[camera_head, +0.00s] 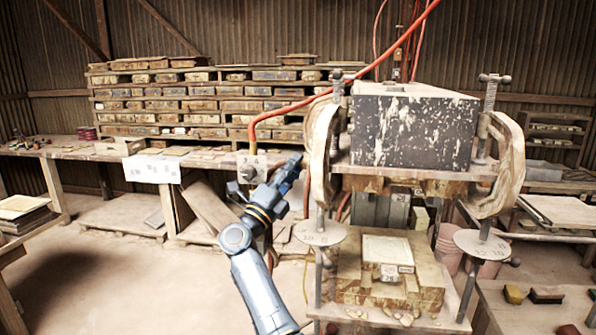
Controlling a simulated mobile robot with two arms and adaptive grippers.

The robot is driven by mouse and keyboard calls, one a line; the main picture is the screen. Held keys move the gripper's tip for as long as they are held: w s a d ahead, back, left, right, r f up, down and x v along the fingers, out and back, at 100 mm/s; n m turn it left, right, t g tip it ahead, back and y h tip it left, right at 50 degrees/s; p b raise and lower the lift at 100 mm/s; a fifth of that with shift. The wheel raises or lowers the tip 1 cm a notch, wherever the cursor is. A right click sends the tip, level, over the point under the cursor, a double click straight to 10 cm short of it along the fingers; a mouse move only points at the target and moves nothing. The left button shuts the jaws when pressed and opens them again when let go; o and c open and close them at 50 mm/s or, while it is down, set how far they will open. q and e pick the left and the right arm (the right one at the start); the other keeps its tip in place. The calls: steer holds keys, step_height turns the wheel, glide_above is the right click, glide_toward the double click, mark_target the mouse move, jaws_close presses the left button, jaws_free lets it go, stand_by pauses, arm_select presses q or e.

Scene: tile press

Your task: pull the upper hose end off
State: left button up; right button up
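An orange hose (345,84) runs down from the upper right, bends, and drops to its end (252,142) at the top of a small grey metal plate (260,161). The plate has a round fitting on its front. The hose end appears joined there; the exact joint is too small to make out. My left gripper is not in view.
The press, with a dark upper block (412,128), clamps and a lower wooden mould (350,285), stands close on the right. A workbench (75,152) and shelves of tiles (190,92) are behind. The floor at left front (150,270) is clear.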

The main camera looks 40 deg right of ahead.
steer(key=o, duration=0.3)
steer(key=shift+w+a, duration=0.15)
steer(key=shift+o, duration=0.7)
steer(key=shift+w+a+f, duration=0.1)
steer(key=shift+w, duration=0.05)
steer(key=v, duration=1.2)
